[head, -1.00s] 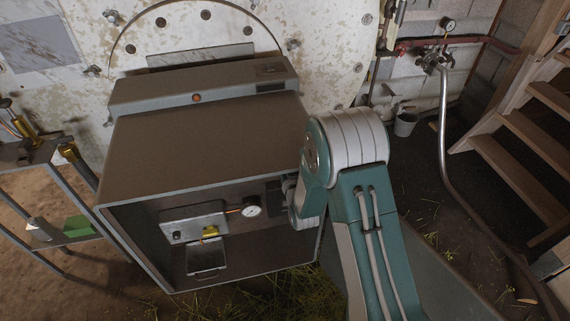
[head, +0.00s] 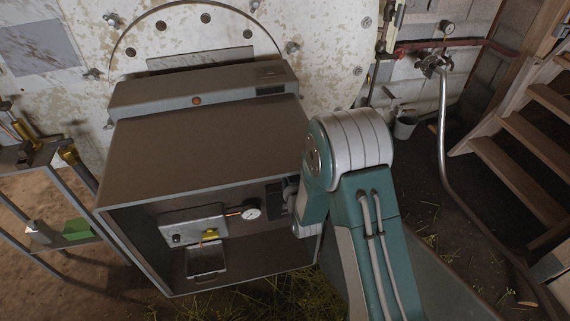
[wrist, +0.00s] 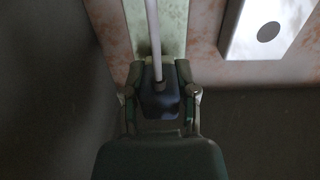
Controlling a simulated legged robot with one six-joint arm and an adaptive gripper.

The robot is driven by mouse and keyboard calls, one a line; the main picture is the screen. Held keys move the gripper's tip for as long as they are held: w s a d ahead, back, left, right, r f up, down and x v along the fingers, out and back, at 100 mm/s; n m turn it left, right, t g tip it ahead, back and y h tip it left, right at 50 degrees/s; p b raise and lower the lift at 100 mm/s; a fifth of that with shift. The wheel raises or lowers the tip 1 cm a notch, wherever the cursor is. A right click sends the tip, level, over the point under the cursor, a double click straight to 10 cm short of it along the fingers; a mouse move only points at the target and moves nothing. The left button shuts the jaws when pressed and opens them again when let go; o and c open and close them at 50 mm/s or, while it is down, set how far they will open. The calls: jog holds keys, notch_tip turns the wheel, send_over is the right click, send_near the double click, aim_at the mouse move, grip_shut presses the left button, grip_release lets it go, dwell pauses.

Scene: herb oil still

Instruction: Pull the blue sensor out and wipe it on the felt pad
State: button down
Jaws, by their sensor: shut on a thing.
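In the wrist view my gripper (wrist: 159,96) is shut on the dark blue block of the sensor (wrist: 160,106). A pale grey rod (wrist: 154,42) runs up from this block, away from the gripper; its far end is out of frame. Behind the rod is a pale green strip (wrist: 174,28) with a dark smear; I cannot tell whether it is the felt pad or whether the rod touches it. In the head view my arm reaches the right inner side of an open-fronted cabinet (head: 200,150) and hides most of the gripper and the sensor.
Inside the cabinet are a metal block (head: 180,227), a round gauge (head: 250,212), a yellow part (head: 210,234) and a small metal tray (head: 205,262). A pale plate with a dark round spot (wrist: 268,32) shows in the wrist view. A shelf with a green object (head: 78,229) stands left.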

jog(key=shift+v, duration=1.6)
